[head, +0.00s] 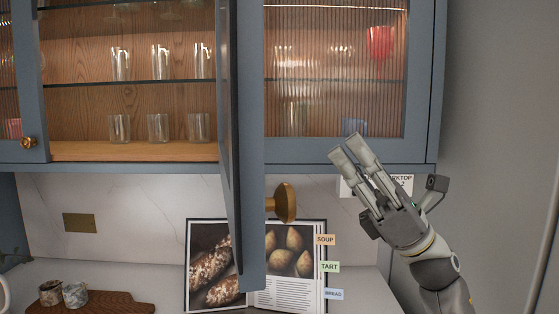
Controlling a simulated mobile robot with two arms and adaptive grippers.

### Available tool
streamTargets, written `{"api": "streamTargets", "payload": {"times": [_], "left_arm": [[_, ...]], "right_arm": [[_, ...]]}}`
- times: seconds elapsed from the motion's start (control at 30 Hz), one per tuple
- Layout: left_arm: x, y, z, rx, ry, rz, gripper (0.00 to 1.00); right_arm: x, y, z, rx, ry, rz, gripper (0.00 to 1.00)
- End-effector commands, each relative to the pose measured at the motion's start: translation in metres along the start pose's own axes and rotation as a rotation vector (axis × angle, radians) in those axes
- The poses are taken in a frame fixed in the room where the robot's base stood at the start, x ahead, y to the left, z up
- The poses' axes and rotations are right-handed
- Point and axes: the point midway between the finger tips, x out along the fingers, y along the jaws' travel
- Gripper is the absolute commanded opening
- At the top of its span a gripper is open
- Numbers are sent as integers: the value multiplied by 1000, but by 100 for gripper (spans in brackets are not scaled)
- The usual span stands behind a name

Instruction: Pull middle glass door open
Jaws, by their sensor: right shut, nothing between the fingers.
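The middle glass door (243,150) of the blue-grey wall cabinet stands swung out towards me, seen nearly edge-on. Its round brass knob (285,202) shows on the right side of the door, near its lower end. The middle compartment behind it is exposed, with glasses on its shelves. My right gripper (349,147) is shut and empty, in front of the lower edge of the right cabinet door, to the right of the knob and apart from it. My left gripper is not in view.
The right ribbed-glass door (335,70) is closed, and the left door (22,85) with a brass knob (29,142) shows at the edge. Below, an open cookbook (208,265) stands on the counter. A wooden board (100,302) with two small cups lies left.

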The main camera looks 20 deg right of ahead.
Motion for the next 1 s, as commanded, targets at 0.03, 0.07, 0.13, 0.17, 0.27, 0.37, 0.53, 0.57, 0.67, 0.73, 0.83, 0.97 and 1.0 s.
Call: {"api": "streamTargets", "payload": {"times": [0.03,0.07,0.13,0.17,0.27,0.37,0.53,0.57,0.67,0.73,0.83,0.97,1.0], "left_arm": [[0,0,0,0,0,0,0],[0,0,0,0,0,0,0],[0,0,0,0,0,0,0],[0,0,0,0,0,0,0],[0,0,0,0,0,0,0],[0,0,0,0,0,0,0],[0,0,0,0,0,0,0],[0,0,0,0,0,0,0],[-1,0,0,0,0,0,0],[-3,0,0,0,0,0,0],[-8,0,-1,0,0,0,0],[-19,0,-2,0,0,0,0],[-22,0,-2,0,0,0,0]], "right_arm": [[10,12,12,-122,34,95,0],[14,20,16,-195,57,152,0],[20,37,25,-367,109,283,0],[21,43,28,-439,131,339,0],[19,60,37,-669,202,516,0],[11,69,45,-863,267,668,0],[-3,74,55,-1068,342,840,0],[-5,74,56,-1087,350,858,0],[-9,74,57,-1124,367,895,0],[-7,76,55,-1131,370,904,0],[1,80,48,-1129,369,905,0],[17,91,32,-1127,367,906,0],[22,95,27,-1128,367,906,0]]}}
